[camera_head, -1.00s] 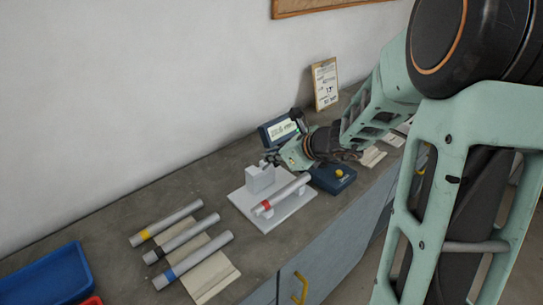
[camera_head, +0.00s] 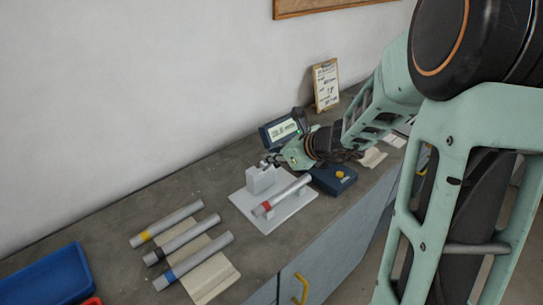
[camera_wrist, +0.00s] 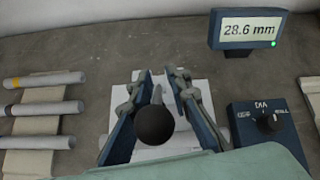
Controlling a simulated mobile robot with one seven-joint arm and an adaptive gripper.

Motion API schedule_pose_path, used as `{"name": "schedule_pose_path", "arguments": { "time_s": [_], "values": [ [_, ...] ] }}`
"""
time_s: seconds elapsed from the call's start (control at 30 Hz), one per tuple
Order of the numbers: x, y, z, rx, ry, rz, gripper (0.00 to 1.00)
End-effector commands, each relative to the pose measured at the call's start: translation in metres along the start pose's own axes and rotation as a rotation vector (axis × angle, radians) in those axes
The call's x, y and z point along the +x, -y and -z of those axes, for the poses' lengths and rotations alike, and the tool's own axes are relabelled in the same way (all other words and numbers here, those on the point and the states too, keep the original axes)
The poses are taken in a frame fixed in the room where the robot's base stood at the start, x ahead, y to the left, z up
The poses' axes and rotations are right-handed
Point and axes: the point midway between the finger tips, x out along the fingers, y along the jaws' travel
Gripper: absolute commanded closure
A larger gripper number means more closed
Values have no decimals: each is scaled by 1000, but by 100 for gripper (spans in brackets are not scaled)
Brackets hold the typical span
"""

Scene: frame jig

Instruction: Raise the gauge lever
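The gauge lever shows in the wrist view as a grey rod ending in a black ball knob (camera_wrist: 155,125). My gripper (camera_wrist: 163,74) has its two fingers apart, one on each side of the lever, with the knob between them and nearer the camera. I see no clear finger contact. In the head view my gripper (camera_head: 272,159) is at the top of the grey block (camera_head: 261,180) on the white gauge base (camera_head: 273,220); the lever is too small to make out there. A grey rod with a red band (camera_head: 290,191) lies across the base.
A display (camera_wrist: 249,29) reads 28.6 mm with a green light. A dark blue dial box (camera_wrist: 270,125) stands right of the gauge. Several banded rods (camera_head: 183,236) lie on a pale mat to the left, near a blue tray (camera_head: 45,275). A clipboard (camera_head: 326,85) leans on the wall.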

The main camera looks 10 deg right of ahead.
Motion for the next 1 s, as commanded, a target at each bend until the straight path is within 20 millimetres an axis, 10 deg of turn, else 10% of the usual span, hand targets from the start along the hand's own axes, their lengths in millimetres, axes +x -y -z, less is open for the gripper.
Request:
{"name": "schedule_pose_path", "arguments": {
  "time_s": [0.47,1.0],
  "values": [
    [-6,-3,1,-1,-1,-6,75],
    [-95,-1,0,-1,0,-1,75]
  ]
}}
